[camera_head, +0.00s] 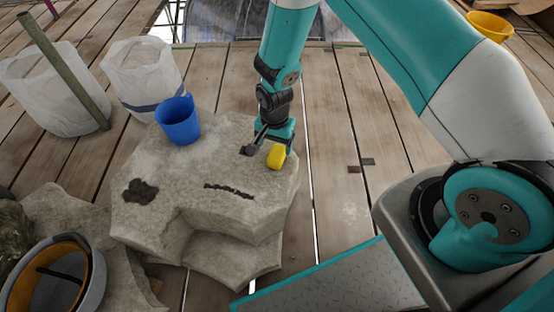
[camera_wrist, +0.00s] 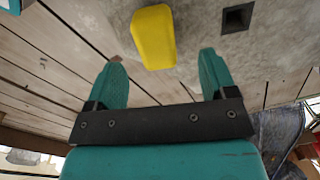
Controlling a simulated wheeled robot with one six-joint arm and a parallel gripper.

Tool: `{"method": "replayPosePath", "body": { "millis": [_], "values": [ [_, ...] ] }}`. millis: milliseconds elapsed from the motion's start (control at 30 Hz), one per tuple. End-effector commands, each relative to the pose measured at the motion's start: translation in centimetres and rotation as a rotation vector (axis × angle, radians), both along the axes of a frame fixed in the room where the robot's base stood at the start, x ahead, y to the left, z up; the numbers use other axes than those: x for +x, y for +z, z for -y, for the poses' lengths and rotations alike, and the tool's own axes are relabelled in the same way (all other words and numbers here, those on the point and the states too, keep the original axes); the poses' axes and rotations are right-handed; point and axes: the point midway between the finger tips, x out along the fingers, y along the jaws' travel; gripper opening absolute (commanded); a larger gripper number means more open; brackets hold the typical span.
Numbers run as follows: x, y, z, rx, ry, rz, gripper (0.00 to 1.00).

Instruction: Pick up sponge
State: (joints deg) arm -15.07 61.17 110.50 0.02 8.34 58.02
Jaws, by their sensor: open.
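The yellow sponge (camera_head: 276,156) lies on top of the grey stone block (camera_head: 215,165), near its right edge. It also shows in the wrist view (camera_wrist: 154,37), ahead of my fingertips and roughly between them. My gripper (camera_head: 262,140) is just behind the sponge in the head view, over the back right of the stone. In the wrist view my gripper (camera_wrist: 160,72) has its two teal fingers spread wide with nothing between them. I cannot tell how high the fingertips are above the stone.
A blue bucket (camera_head: 178,121) stands at the stone's back left. White sacks (camera_head: 142,75) stand farther left with a pole. A dark square hole (camera_wrist: 237,17) in the stone is right of the sponge. A helmet-like object (camera_head: 55,280) lies at front left. Planks at right are mostly clear.

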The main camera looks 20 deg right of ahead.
Motion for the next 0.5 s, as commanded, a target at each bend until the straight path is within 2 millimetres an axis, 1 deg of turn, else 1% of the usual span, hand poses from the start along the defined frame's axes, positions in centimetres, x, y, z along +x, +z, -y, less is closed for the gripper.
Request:
{"method": "replayPosePath", "body": {
  "millis": [33,267,500],
  "values": [
    [0.0,-0.8,0.0,0.000,0.000,0.000,0.78],
    [-0.1,-2.0,0.1,0.000,0.000,-0.001,0.78],
    [-0.2,-5.7,0.5,0.000,0.001,-0.001,0.78]
  ]
}}
